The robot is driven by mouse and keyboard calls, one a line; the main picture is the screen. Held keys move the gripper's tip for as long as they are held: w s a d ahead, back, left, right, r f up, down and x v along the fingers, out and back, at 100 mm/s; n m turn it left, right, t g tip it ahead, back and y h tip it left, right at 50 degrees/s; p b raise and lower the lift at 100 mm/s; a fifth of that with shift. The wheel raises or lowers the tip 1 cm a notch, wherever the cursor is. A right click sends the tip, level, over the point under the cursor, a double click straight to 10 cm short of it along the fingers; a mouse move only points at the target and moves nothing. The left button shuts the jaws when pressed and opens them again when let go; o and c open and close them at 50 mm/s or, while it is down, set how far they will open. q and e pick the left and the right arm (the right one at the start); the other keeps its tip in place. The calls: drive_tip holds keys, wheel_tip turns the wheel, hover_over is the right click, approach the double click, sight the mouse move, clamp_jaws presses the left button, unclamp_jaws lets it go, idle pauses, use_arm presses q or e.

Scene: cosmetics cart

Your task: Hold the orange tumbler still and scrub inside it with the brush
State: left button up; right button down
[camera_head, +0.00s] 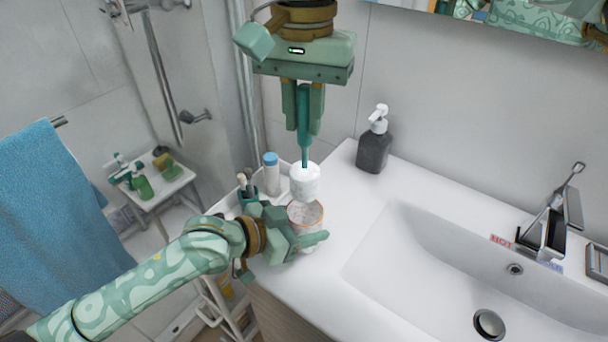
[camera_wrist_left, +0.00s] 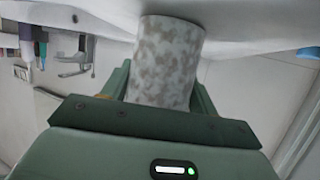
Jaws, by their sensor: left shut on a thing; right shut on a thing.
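The tumbler (camera_head: 305,213) stands on the white counter with an orange rim and a pale, speckled inside. My left gripper (camera_head: 312,240) is shut around its side; the left wrist view shows the tumbler's grey-white mottled wall (camera_wrist_left: 165,65) between the fingers. The brush has a teal handle (camera_head: 305,125) and a white head (camera_head: 305,182). My right gripper (camera_head: 303,110) points down and is shut on the handle. The brush hangs upright, its head just above the tumbler's mouth. I cannot tell whether the head's lower end overlaps the opening.
A dark soap dispenser (camera_head: 374,145) stands behind to the right. A blue-capped bottle (camera_head: 271,173) and a small cup of brushes (camera_head: 247,190) stand close to the left of the brush head. The sink basin (camera_head: 420,260) with a tap (camera_head: 545,235) fills the right side.

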idle(0.3)
use_arm(q)
drive_tip(key=o, duration=1)
drive_tip(key=shift+o, duration=0.2)
drive_tip(key=v, duration=1.2)
drive_tip(key=shift+a, duration=0.1)
